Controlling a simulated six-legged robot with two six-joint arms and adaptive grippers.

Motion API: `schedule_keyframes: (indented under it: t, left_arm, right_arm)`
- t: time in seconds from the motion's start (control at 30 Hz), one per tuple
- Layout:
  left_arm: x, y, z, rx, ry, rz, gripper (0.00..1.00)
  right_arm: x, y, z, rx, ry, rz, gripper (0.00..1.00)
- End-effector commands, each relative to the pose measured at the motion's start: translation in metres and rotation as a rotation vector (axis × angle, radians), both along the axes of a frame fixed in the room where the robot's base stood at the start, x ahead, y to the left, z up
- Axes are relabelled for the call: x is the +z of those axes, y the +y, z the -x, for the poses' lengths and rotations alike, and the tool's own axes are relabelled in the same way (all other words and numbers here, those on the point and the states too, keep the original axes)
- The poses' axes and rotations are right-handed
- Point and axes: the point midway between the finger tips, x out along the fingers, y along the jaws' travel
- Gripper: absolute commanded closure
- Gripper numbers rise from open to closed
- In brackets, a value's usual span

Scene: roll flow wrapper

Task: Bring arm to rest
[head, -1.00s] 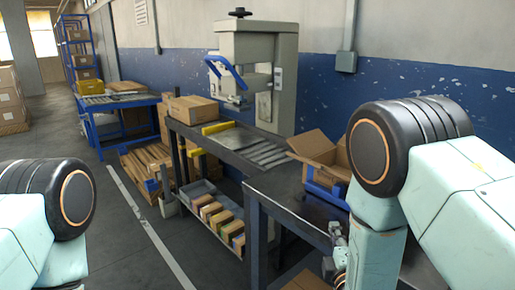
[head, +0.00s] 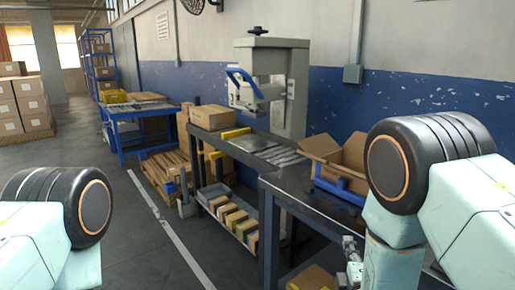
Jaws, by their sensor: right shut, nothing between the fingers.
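My right arm comes in from the right, its upper links and black joint standing in front of the dark table. My right gripper (head: 350,262) hangs low beside the near edge of the dark table (head: 285,187). Its fingers are small in view, shut and empty. My left arm shows only as a pale link and a black joint at the lower left. My left gripper is out of the picture.
An open cardboard box (head: 340,152) sits in a blue tray on the table. The grey press machine (head: 283,75) stands behind. Small boxes (head: 232,215) fill a lower shelf. A blue table (head: 133,117) stands farther back. The floor at left is clear.

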Motion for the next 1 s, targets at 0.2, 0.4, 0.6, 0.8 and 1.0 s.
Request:
schedule_keyframes:
  t: [0.2,0.4,0.6,0.8,1.0]
  left_arm:
    - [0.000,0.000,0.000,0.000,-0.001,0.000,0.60]
    - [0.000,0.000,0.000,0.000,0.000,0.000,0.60]
    - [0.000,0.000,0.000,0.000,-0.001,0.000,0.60]
    - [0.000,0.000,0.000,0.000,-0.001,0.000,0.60]
    - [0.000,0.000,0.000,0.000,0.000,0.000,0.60]
  right_arm:
    - [-0.005,0.000,-0.003,-0.002,0.014,-0.100,1.00]
    - [-0.029,0.001,0.001,-0.011,0.101,-0.301,1.00]
    - [-0.071,0.000,0.026,-0.071,0.266,-0.565,1.00]
    - [-0.149,-0.007,0.109,-0.319,0.569,-0.950,1.00]
    - [-0.206,-0.013,0.230,-0.714,0.839,-1.225,1.00]
